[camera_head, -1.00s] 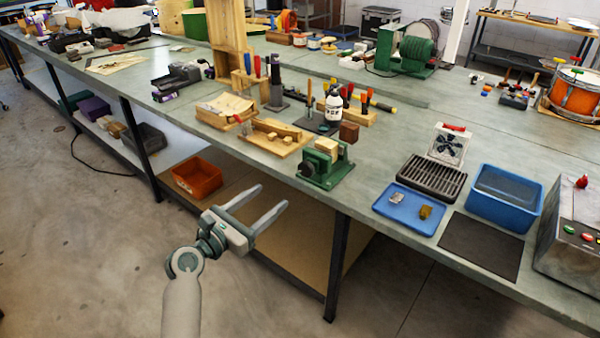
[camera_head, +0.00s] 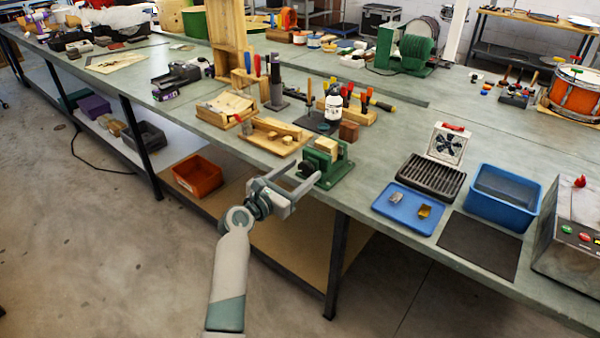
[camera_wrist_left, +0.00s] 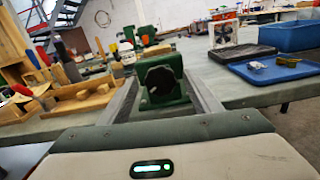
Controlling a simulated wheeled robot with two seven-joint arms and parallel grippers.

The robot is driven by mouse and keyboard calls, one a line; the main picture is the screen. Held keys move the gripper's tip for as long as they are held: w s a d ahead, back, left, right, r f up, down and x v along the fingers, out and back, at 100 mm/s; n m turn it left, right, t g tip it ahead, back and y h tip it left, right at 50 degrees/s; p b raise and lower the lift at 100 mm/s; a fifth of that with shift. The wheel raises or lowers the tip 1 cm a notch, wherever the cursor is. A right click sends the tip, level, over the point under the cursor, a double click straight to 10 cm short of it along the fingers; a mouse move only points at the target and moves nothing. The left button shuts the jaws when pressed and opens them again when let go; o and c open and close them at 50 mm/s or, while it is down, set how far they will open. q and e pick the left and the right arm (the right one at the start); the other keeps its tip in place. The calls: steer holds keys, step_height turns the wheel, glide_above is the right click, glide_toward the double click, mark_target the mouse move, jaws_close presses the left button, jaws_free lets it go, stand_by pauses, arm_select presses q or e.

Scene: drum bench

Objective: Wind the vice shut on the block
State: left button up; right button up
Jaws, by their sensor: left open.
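The green vice (camera_head: 338,170) stands at the front edge of the bench. A pale wooden block (camera_head: 326,147) sits upright between its jaws; I cannot tell whether both jaws touch it. The vice's dark handle knob (camera_head: 307,169) faces my left gripper (camera_head: 306,173), which is open and empty just in front of the bench edge. In the left wrist view the black star-shaped knob (camera_wrist_left: 160,80) lies between the two spread fingers, with the green vice body (camera_wrist_left: 172,62) behind it. The fingers do not visibly grip the knob. My right gripper is not in view.
A wooden tray (camera_head: 258,140) and a dark reddish block (camera_head: 349,131) stand close to the vice. A blue tray (camera_head: 390,207), a black slotted rack (camera_head: 420,172) and a blue bin (camera_head: 480,205) lie to its right. The floor in front is clear.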

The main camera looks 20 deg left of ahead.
arm_select(q)
steer(key=c, duration=0.9)
steer(key=shift+c, duration=0.7)
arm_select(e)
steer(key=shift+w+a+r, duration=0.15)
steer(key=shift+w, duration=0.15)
arm_select(q)
steer(key=shift+m, duration=0.3)
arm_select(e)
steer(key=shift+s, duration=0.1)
